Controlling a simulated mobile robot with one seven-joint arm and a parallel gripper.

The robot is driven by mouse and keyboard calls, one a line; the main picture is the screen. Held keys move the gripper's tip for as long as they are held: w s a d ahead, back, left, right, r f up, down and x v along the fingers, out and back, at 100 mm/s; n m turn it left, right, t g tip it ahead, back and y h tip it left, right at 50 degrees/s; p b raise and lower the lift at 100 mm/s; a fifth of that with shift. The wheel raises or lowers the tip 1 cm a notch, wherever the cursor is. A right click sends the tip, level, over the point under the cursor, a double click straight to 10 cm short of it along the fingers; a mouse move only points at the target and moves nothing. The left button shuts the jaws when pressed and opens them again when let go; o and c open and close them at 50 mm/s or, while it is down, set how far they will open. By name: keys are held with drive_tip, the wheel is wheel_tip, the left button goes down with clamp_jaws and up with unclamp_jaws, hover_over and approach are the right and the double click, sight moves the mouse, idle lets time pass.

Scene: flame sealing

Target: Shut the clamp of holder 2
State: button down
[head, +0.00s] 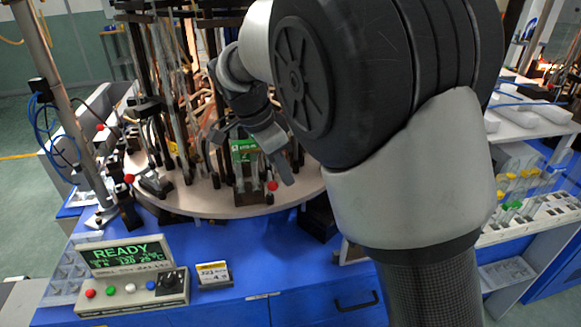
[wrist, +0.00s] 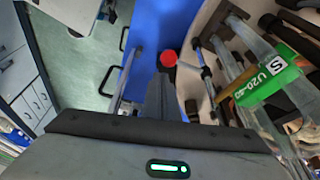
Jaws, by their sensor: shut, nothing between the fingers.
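A holder on the round turntable carries a green label (head: 243,150). The label also shows in the wrist view (wrist: 268,75), with "U20-40" and an "S" on it. A red knob (head: 272,186) sits low at the front of this holder; a red knob also shows in the wrist view (wrist: 168,58). No holder number is readable, and I cannot tell whether the clamp is open or shut. My gripper (head: 284,170) is shut and empty, just above and beside the red knob. In the wrist view my gripper (wrist: 157,92) points towards the knob, apparently not touching it.
The turntable (head: 180,200) bears several rods, tubes and other holders; another red knob (head: 129,178) is at its left. A control box (head: 130,290) with a "READY" display and a small sign (head: 213,273) stand on the blue bench in front. A rack with capped vials (head: 515,190) is at right.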

drive_tip(key=shift+s+a+m, duration=0.45)
drive_tip(key=shift+a+m, duration=0.1)
drive_tip(key=shift+m, duration=0.05)
drive_tip(key=shift+a, duration=0.1)
idle(0.4)
